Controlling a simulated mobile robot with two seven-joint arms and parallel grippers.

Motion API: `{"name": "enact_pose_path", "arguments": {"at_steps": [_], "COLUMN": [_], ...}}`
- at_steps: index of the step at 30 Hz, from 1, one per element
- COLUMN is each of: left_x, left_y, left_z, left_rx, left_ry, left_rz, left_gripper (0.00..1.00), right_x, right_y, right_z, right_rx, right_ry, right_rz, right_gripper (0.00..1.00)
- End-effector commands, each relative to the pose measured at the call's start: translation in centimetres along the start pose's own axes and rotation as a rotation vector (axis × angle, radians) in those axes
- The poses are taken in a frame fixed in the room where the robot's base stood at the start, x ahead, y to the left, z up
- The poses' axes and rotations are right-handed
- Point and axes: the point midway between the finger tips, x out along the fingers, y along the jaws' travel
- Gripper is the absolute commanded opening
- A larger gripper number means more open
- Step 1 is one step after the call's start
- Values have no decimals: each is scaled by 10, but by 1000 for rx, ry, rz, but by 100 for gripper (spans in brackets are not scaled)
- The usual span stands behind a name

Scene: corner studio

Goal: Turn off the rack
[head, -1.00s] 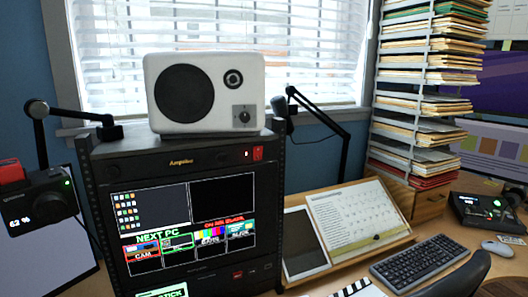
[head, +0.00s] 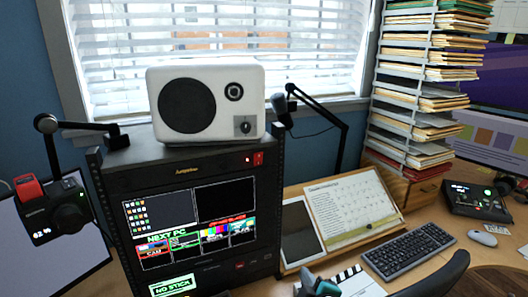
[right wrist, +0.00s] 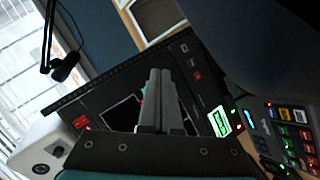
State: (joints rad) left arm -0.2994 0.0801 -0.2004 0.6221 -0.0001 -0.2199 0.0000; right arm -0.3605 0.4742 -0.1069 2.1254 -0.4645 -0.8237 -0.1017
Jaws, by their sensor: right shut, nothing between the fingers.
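The black rack (head: 180,169) stands at the centre left with a lit screen (head: 190,222) in its front. A red switch (head: 258,158) with a small red light beside it sits at the rack's upper right corner. It also shows in the right wrist view (right wrist: 80,121). Another red control (head: 239,265) sits lower on the front. My right gripper (head: 318,284) is at the bottom edge of the head view, below and right of the rack. In the right wrist view its fingers (right wrist: 158,85) are shut and empty, pointing across the rack's front. My left gripper is not in view.
A white speaker (head: 207,100) stands on the rack. A camera on an arm (head: 62,215) hangs at left. A tablet (head: 300,232), a calendar board (head: 352,208), a clapperboard (head: 355,284) and a keyboard (head: 408,255) are to the right. A microphone arm (head: 325,110) rises behind.

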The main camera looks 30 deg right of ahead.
Motion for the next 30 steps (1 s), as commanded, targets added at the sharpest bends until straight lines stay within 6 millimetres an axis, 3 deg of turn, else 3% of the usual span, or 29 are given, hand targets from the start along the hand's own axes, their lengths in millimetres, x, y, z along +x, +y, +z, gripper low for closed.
{"name": "enact_pose_path", "arguments": {"at_steps": [1, 3, 6, 9, 13, 23, 30], "left_x": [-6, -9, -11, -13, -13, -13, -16], "left_y": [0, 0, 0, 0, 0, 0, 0], "left_z": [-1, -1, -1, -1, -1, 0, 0], "left_rx": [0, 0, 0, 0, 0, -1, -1], "left_ry": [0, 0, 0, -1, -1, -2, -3], "left_rz": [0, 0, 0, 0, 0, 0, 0], "left_gripper": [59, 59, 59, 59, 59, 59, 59], "right_x": [-3, -10, -22, -33, -39, -39, -29], "right_y": [43, 83, 121, 141, 150, 150, 156], "right_z": [-25, -54, -87, -109, -120, -121, -127], "right_rx": [-97, -220, -367, -465, -519, -521, -520], "right_ry": [83, 184, 294, 362, 398, 399, 399], "right_rz": [98, 214, 340, 417, 458, 460, 462], "right_gripper": [0, 0, 0, 0, 0, 0, 0]}}
